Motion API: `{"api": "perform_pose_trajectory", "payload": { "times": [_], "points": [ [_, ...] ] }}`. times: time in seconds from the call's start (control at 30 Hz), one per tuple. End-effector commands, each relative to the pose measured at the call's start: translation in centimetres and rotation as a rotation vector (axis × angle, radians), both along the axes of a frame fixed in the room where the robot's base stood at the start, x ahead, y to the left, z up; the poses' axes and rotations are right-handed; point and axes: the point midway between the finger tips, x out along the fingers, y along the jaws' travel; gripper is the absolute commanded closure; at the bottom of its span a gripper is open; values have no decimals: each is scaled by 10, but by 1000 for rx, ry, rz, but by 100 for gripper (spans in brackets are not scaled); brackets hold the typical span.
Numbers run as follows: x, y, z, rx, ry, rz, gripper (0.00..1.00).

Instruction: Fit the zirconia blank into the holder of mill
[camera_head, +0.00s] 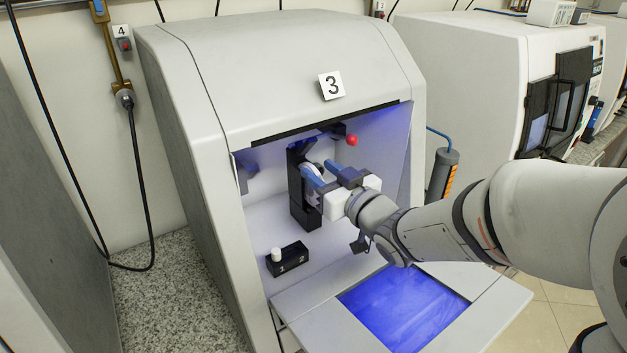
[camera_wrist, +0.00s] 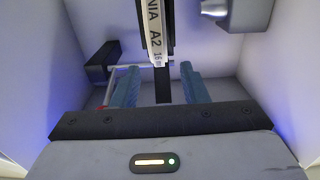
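The zirconia blank (camera_head: 314,196) is a white disc standing on edge in the black holder (camera_head: 302,215) inside mill 3 (camera_head: 280,75). In the wrist view the blank (camera_wrist: 155,40) shows edge-on, with "NIA A2 16" printed on its rim and black holder parts beside it. My gripper (camera_head: 322,172) reaches into the chamber in front of the holder. In the wrist view its two blue fingers (camera_wrist: 160,78) are apart, one on each side of the blank's line, with clear gaps between them and the blank. How deep the blank sits in the holder is hidden.
The mill's door (camera_head: 405,300) is folded down in front. A black block (camera_head: 288,258) marked 1 and 2, with a white knob, sits on the chamber floor. A red ball (camera_head: 351,140) is near the holder's top. The chamber walls are close on both sides.

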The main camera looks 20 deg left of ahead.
Motion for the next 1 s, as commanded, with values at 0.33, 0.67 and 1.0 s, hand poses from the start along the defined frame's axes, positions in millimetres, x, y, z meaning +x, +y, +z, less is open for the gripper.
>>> {"api": "perform_pose_trajectory", "payload": {
  "times": [0.33, 0.67, 1.0],
  "points": [
    [25, 31, -5, -1, 1, -2, 60],
    [27, 31, -5, -1, 1, -4, 67],
    [27, 30, -5, -1, 1, -5, 94]
  ]
}}
